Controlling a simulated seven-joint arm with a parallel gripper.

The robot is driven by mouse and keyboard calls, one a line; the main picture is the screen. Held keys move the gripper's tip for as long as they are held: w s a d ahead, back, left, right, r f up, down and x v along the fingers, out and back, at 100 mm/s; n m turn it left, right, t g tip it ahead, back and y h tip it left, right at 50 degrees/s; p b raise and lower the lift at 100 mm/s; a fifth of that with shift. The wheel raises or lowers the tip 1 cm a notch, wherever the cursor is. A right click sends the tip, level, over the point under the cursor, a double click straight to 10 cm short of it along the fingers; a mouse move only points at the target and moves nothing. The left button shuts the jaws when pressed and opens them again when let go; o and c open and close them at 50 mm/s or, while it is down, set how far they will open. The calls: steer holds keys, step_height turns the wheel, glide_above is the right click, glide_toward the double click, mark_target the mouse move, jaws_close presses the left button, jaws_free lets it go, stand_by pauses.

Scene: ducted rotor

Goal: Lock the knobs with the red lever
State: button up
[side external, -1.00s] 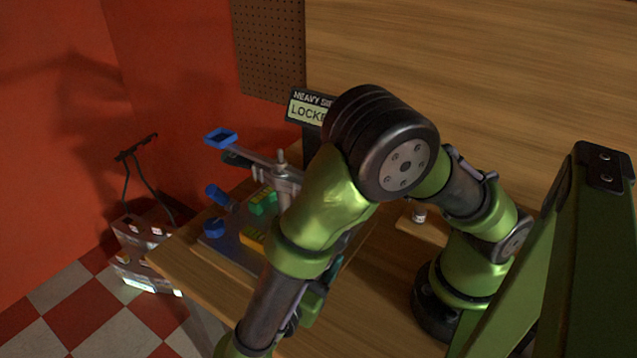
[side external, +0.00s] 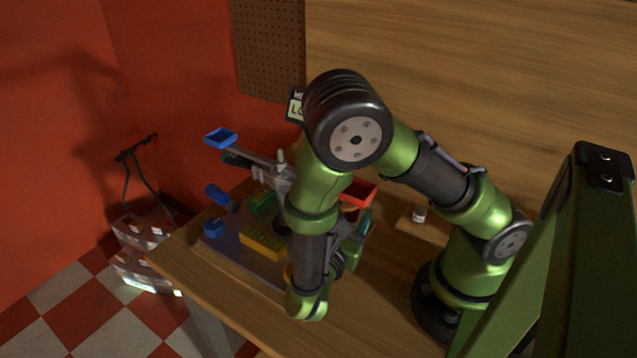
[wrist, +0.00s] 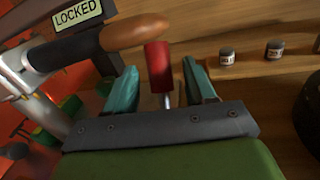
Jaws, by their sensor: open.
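In the wrist view a red cylindrical grip on a metal stem, seemingly the red lever (wrist: 158,66), stands between the two teal fingers of my gripper (wrist: 160,72). The fingers are apart, with a visible gap on each side of it. In the side view my gripper (side external: 352,243) is low over the right side of the board, partly hidden by my arm. A blue knob (side external: 214,228) and a blue cylinder (side external: 218,195) sit at the board's left. A sign (wrist: 78,15) reads LOCKED. The red lever is not clearly visible in the side view.
A beam carries a blue tray (side external: 220,138) at left; a red tray (side external: 357,194) shows at right. Green (side external: 262,201) and yellow (side external: 262,242) blocks lie on the board. A brown-tipped bar (wrist: 135,35) crosses close beyond my fingers. Small jars (wrist: 227,56) stand on a wooden ledge.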

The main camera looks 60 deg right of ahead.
steer(key=shift+w+d, duration=0.15)
steer(key=shift+d, duration=0.55)
steer(key=shift+w+d, duration=0.1)
steer(key=shift+d, duration=0.55)
steer(key=shift+c, duration=0.5)
jaws_close()
